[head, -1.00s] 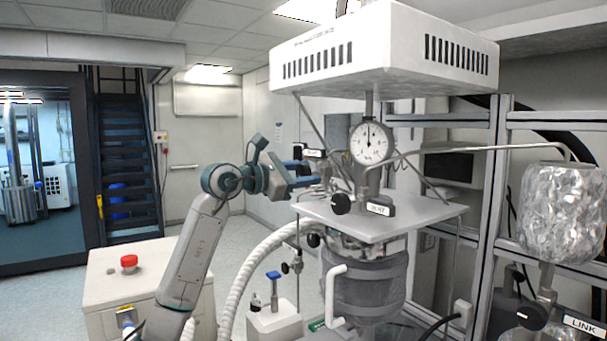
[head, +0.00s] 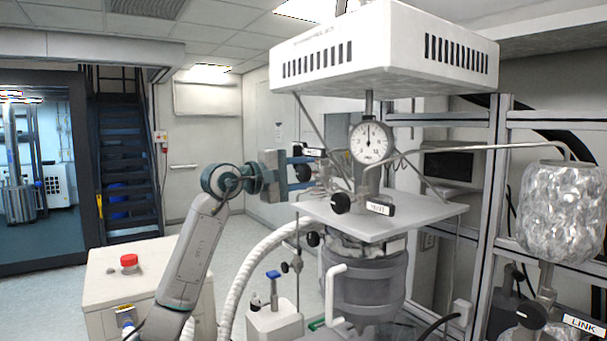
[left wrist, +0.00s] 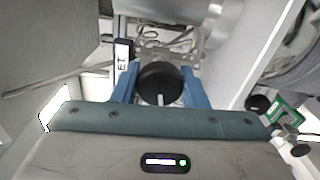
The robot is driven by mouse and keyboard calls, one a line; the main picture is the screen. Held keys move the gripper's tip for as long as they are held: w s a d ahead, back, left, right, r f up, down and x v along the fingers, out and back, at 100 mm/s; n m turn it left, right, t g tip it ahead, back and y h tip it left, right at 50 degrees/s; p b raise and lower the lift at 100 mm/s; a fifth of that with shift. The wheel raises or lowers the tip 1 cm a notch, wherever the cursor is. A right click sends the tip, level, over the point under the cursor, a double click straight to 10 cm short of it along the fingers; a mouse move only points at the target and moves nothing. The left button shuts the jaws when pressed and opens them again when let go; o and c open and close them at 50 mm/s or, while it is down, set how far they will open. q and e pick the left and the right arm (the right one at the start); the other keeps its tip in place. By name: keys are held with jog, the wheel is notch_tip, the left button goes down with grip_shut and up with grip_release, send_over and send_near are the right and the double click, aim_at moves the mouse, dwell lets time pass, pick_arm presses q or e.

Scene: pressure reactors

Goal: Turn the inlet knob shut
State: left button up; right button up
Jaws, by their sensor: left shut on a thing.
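My left gripper (head: 300,172) has its blue fingers on either side of a black round knob (head: 303,173) at the left of the reactor's top plate. In the left wrist view the gripper (left wrist: 161,88) is shut on this knob (left wrist: 160,78), whose pale pointer line runs roughly up and down in the picture. A small label (head: 315,152) sits beside the knob, too small to read surely. A second black knob (head: 340,203) with a white label (head: 379,208) is at the plate's front edge, apart from the gripper. My right gripper is not in view.
A pressure gauge (head: 371,142) stands over the plate (head: 420,210), with thin metal pipes around it. A white vented box (head: 400,50) hangs above. Below are the grey vessel (head: 365,285) and a white hose (head: 250,275). A metal frame (head: 497,200) stands at right.

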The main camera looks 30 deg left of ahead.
pick_arm(q)
jog(key=shift+f+m, duration=0.1)
jog(key=shift+m, duration=1.2)
jog(key=o, duration=1)
jog(key=shift+c, duration=0.2)
jog(key=shift+s+a+f+b, duration=0.1)
jog(key=shift+s+a+b, duration=0.1)
jog(key=shift+s+b, duration=0.25)
jog(key=b+v, duration=0.5)
jog(key=v, duration=0.4)
jog(key=shift+s, duration=0.4)
